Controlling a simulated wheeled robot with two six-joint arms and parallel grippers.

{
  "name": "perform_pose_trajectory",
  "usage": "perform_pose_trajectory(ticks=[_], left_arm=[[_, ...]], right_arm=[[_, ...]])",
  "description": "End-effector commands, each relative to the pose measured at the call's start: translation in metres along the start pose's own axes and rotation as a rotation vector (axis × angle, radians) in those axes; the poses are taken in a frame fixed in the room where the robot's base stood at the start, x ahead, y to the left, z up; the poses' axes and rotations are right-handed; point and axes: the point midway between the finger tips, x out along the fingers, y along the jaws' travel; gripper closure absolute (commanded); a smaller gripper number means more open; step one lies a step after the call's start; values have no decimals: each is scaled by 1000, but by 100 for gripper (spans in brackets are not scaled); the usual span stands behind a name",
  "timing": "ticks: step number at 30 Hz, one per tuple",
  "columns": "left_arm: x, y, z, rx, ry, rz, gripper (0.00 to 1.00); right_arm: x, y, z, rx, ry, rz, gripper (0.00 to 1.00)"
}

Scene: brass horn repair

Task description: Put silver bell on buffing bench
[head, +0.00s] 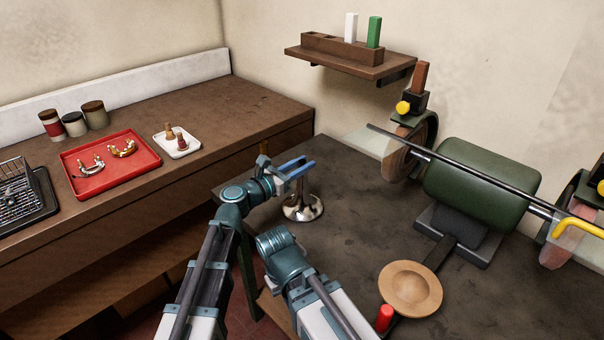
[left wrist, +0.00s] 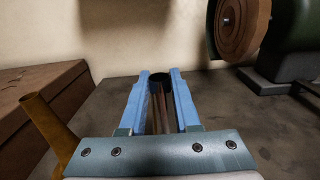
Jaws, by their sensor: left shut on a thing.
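The silver bell (head: 302,208) is upright with its wide flare down and its narrow stem up. It is over the near left part of the dark buffing bench (head: 345,240), at or very close to the top; I cannot tell whether it touches. My left gripper (head: 298,166) is shut on the bell's stem, and its blue fingers also show in the left wrist view (left wrist: 160,100). There the dark stem (left wrist: 160,112) stands between them, and the flare is hidden. My right gripper is not in view.
The green buffing motor (head: 480,183) with its wheels (head: 402,158) stands right of the bell. A round wooden dish (head: 410,288) and red button (head: 385,317) are nearer. A brass-coloured tapered piece (left wrist: 48,128) is left of my gripper. A red tray (head: 90,183) lies on the left counter.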

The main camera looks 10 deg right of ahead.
Motion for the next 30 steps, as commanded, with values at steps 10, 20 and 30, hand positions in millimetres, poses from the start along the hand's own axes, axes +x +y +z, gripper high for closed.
perform_pose_trajectory(ticks=[10,20,30], left_arm=[[0,-1,-6,0,0,-1,100],[0,-1,-8,0,0,-1,39],[-2,-1,-4,0,0,-1,39]], right_arm=[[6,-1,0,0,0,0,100],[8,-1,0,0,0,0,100],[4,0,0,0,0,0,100]])
